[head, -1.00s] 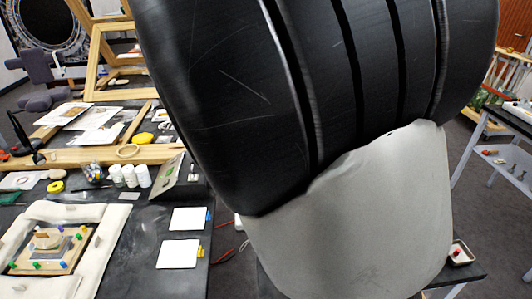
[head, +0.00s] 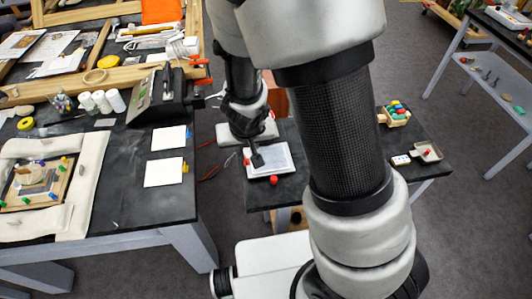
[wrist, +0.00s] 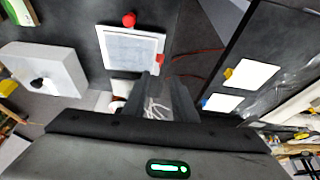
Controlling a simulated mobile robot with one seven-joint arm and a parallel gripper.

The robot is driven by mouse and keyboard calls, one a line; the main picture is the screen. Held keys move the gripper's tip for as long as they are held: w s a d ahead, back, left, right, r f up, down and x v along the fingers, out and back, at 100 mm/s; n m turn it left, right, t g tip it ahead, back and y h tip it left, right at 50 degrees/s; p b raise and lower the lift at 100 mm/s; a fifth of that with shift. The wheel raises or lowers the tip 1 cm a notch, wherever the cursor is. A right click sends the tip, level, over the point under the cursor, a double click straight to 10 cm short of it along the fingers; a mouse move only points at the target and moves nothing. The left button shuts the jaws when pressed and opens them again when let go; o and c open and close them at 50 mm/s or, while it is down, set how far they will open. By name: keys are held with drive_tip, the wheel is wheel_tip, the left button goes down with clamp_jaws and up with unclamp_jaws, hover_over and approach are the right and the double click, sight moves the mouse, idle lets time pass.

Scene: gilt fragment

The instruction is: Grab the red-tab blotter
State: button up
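The red-tab blotter (head: 272,161) is a pale square with a grey-white face and white border on the small dark table. Its red tab shows at its left edge in the head view. In the wrist view the blotter (wrist: 132,48) is at upper centre, with the red tab at its right edge near the fingertips. My gripper (head: 257,160) is over the blotter's left part in the head view. In the wrist view my gripper (wrist: 163,78) has its fingers apart with nothing between them. I cannot tell its height above the blotter.
A red ball (head: 273,180) is beside the blotter. A blue-tab blotter (head: 168,138) and yellow-tab blotter (head: 164,172) lie on the bigger table at left. A pale block (wrist: 45,68) is on the small table. A tray of coloured pieces (head: 397,114) stands at right.

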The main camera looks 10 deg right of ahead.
drive_tip(key=b, duration=0.3)
hover_over(246, 159)
drive_tip(key=s, duration=0.3)
drive_tip(key=f, duration=0.6)
drive_tip(key=shift+w, duration=0.2)
drive_tip(key=shift+b+x, duration=1.75)
drive_tip(key=shift+x, duration=0.95)
drive_tip(key=shift+w+r, duration=0.1)
drive_tip(key=shift+w, duration=0.05)
clamp_jaws()
